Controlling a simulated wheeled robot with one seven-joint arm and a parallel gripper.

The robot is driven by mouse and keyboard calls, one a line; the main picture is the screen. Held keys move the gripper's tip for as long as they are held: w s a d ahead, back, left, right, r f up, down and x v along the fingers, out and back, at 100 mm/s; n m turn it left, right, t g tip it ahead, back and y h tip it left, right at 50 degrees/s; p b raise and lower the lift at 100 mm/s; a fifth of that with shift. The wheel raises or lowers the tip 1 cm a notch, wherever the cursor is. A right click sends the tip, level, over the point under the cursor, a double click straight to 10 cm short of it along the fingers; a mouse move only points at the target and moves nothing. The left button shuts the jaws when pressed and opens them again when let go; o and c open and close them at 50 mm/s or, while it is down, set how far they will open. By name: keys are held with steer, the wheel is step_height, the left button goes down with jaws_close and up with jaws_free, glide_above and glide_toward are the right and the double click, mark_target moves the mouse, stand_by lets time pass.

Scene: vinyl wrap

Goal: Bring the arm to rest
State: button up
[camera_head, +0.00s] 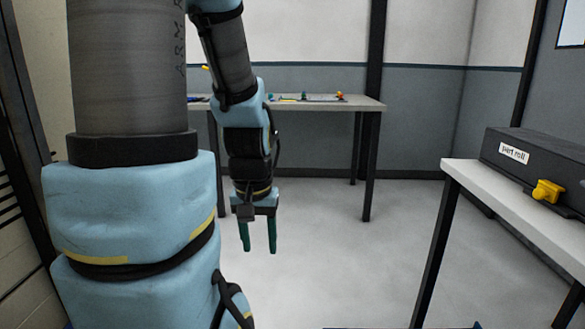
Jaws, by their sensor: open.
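My arm, in pale blue and dark grey covers, fills the left side of the head view. Its forearm hangs down left of the middle. My gripper (258,236) points straight down with two dark green fingers. The fingers are apart with nothing visible between them. They hang over open floor, in front of the far table as seen here.
A far table (355,104) carries several small coloured items at its back wall. At right, a white table (493,188) holds a dark box (535,160) labelled "part roll" with a yellow piece (547,192) on its front. The grey floor (335,255) between them is clear.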

step_height(320, 180, up, 13)
steer(key=p, duration=1.1)
